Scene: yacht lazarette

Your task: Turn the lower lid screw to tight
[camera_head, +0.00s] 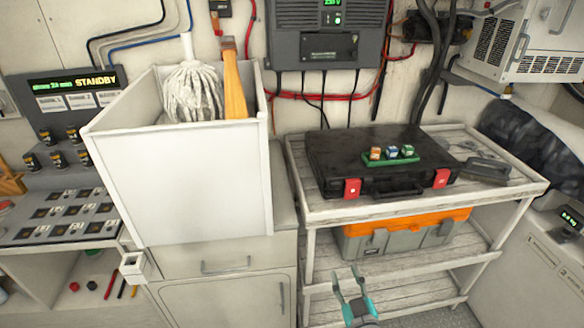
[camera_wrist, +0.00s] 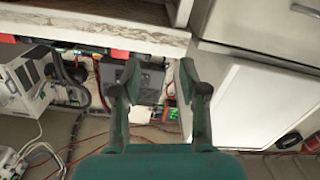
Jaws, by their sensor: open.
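I cannot make out the lower lid screw in either view. A dark grey wall unit (camera_head: 328,45) with a small green display and a darker lower panel hangs at the top middle of the head view. No screw can be told on it at this size. My gripper (camera_head: 347,272) is at the bottom middle of the head view, in front of the shelf unit and well below the wall unit. Its teal-and-grey fingers are spread apart with nothing between them. In the wrist view my gripper (camera_wrist: 160,72) is also open and empty.
A black case (camera_head: 330,140) with red latches lies on the wooden shelf's top, with small blocks on a green tray (camera_head: 392,160). A grey-orange toolbox (camera_head: 400,238) sits below. A white bin (camera_head: 185,185) holding a mop stands left. A white vented unit (camera_head: 512,45) is upper right.

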